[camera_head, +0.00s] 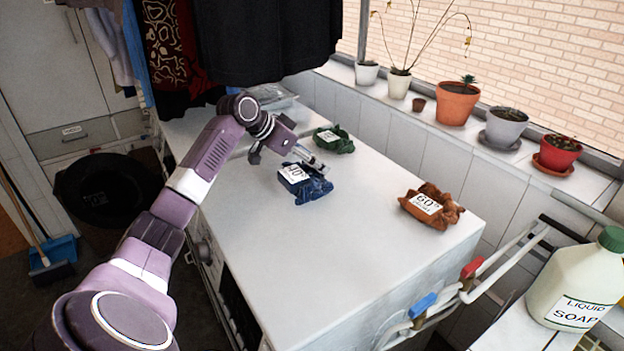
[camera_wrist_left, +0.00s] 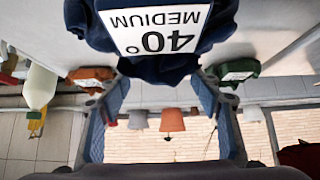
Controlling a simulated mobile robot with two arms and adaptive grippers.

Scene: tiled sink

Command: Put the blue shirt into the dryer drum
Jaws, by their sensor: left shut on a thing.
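The blue shirt (camera_head: 312,190) is a crumpled dark blue bundle with a white 40° label, over the white machine top (camera_head: 330,250). My left gripper (camera_head: 312,165) is at its upper edge and shut on it. In the left wrist view the blue shirt (camera_wrist_left: 155,66) fills the top middle, its "40° MEDIUM" label upside down, with the two fingers of my left gripper (camera_wrist_left: 165,78) apart at its edge. Whether the shirt touches the surface is unclear. The dryer drum cannot be seen. My right gripper is not in view.
A green cloth (camera_head: 334,141) lies behind the shirt, and an orange-brown 60° cloth (camera_head: 432,206) lies to the right. Dark clothes (camera_head: 265,40) hang above the back. Potted plants (camera_head: 457,103) line the sill. A soap bottle (camera_head: 580,280) stands front right. The front of the top is clear.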

